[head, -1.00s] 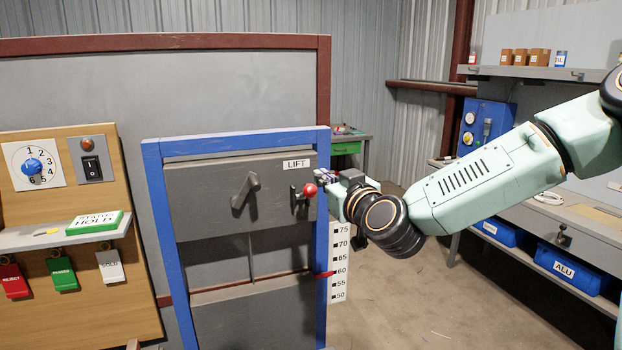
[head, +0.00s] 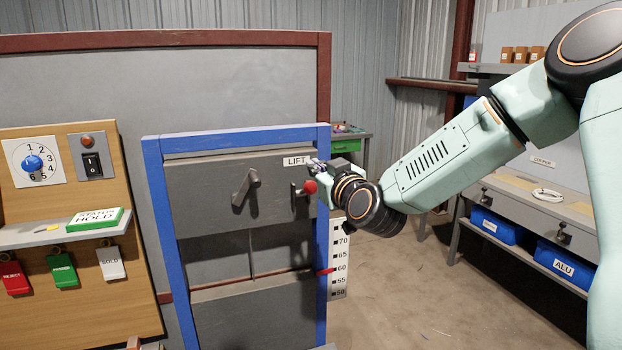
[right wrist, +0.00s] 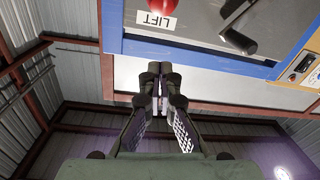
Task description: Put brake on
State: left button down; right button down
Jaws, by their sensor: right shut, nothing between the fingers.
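No part in view is labelled as a brake. A lever with a red ball knob (head: 310,187) sits at the right of a grey panel, below the LIFT label (head: 296,161). A dark crank handle (head: 244,187) is on the panel's middle. My right gripper (head: 318,167) is just above the red knob and partly hidden by its own wrist. In the right wrist view its fingers (right wrist: 150,88) are shut with nothing between them, apart from the red knob (right wrist: 160,4) at the top edge. My left gripper is not in view.
The panel stands in a blue frame (head: 161,230) with a height scale (head: 338,258) on its right. A wooden board (head: 75,215) at left carries a dial (head: 33,163), a rocker switch (head: 92,165) and coloured tags. A workbench with blue bins (head: 565,263) stands at right. Floor between is clear.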

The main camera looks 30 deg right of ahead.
aim_at(310, 185)
jog(key=w, duration=0.3)
jog(key=w+d, duration=0.1)
jog(key=w, duration=0.1)
jog(key=shift+w, duration=0.15)
jog(key=f, duration=0.1)
jog(key=f+p, duration=0.1)
jog(key=shift+s+d+f, duration=0.1)
jog(key=shift+s+f, duration=0.2)
jog(key=shift+f, duration=0.1)
jog(key=shift+s+d+f, duration=0.15)
jog(key=shift+s+f, duration=0.2)
jog(key=shift+f, duration=0.1)
jog(key=shift+w, duration=0.2)
